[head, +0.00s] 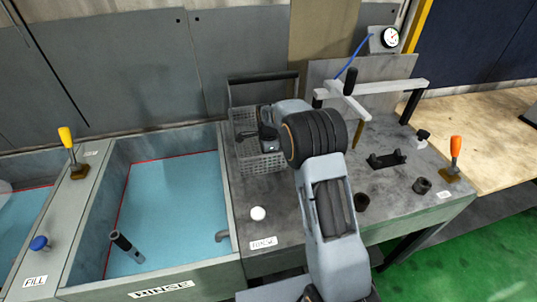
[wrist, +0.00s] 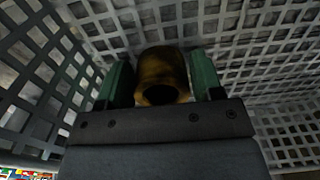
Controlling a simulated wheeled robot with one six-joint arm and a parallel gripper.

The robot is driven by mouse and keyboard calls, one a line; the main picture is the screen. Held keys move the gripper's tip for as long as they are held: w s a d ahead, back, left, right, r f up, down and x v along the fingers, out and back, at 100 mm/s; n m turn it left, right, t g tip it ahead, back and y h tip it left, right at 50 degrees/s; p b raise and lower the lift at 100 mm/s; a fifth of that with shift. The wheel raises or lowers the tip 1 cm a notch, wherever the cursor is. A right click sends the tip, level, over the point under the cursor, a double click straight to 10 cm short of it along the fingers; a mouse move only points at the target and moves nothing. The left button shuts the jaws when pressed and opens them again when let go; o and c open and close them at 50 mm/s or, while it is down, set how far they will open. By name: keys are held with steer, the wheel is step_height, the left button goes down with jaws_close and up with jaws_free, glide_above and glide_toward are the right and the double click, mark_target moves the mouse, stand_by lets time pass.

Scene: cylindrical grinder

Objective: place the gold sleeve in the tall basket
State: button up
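The gold sleeve (wrist: 162,75) shows in the wrist view between the two green fingertips of my gripper (wrist: 163,85), with its dark open end toward the camera. Both fingers appear to touch its sides. Grey mesh walls of the basket (wrist: 270,75) surround it, so the sleeve is inside the basket. Whether it rests on the basket floor I cannot tell. In the head view the grey wire basket (head: 267,163), with a tall dark handle frame, stands at the back left of the bench. My gripper (head: 265,136) reaches into its top; the sleeve is hidden there.
The blue-floored rinse tank (head: 165,205) lies left of the bench. A white knob (head: 258,213) stands before the basket.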

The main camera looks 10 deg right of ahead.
steer(key=shift+o, duration=1.4)
steer(key=shift+r, duration=0.1)
step_height(320, 180, up, 12)
steer(key=s+r+n+t, duration=0.1)
steer(key=s+r+n, duration=0.4)
steer(key=s, duration=0.3)
steer(key=s+f+n+t, duration=0.2)
steer(key=s+n, duration=1.1)
steer(key=s, duration=0.7)
steer(key=shift+s+d+f+t, duration=0.3)
steer(key=shift+s+f+t, duration=0.05)
steer(key=shift+t, duration=0.15)
